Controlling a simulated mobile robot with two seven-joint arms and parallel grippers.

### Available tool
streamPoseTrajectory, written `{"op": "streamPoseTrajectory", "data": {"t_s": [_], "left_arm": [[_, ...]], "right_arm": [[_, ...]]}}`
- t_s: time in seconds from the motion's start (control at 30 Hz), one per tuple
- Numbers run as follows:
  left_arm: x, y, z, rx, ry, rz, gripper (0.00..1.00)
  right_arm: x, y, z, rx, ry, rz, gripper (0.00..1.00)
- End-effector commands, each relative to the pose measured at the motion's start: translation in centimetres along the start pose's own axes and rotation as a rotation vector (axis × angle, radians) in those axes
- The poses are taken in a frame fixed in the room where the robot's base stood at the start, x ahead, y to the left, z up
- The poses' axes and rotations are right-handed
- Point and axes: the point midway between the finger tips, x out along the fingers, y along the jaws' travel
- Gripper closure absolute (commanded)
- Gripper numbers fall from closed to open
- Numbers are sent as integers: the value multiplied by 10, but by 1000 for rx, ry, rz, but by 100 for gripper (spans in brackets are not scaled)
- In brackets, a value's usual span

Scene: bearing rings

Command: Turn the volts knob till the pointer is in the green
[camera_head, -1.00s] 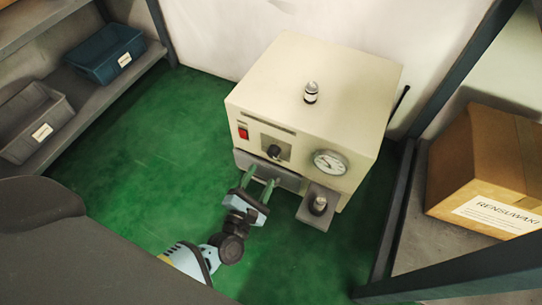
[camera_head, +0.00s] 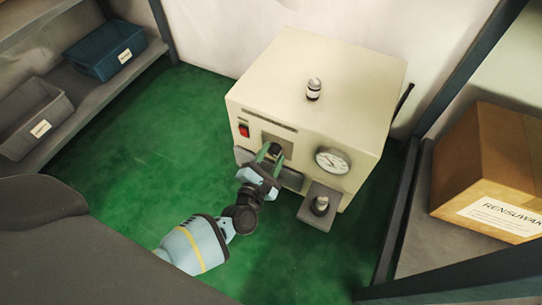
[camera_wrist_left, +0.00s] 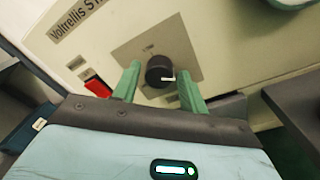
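The cream machine (camera_head: 310,85) has a dark round knob (camera_head: 275,149) on a grey plate on its front. In the left wrist view the knob (camera_wrist_left: 158,71) shows a pale mark pointing right. My left gripper (camera_head: 267,155) is open in front of the knob. In the left wrist view its two green fingers (camera_wrist_left: 159,84) stand on either side of the knob, with gaps visible. The round dial gauge (camera_head: 333,161) is right of the knob. Its pointer and any green zone are too small to read. My right gripper is out of view.
A red switch (camera_head: 244,130) is left of the knob. A grey bracket (camera_head: 318,207) with a metal cylinder juts out below the gauge. A cardboard box (camera_head: 490,165) stands on the right shelf; bins (camera_head: 105,50) stand on the left one.

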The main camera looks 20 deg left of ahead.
Motion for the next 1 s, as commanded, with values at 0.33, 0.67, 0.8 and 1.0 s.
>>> {"op": "streamPoseTrajectory", "data": {"t_s": [0.33,0.67,0.8,1.0], "left_arm": [[0,0,0,1,0,0,92],[0,0,-1,88,-3,3,92],[0,0,-1,184,-6,7,92],[0,-1,-1,364,-13,15,92]], "right_arm": [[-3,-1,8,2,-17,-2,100],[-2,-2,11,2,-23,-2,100],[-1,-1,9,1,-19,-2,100],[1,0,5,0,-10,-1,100]]}}
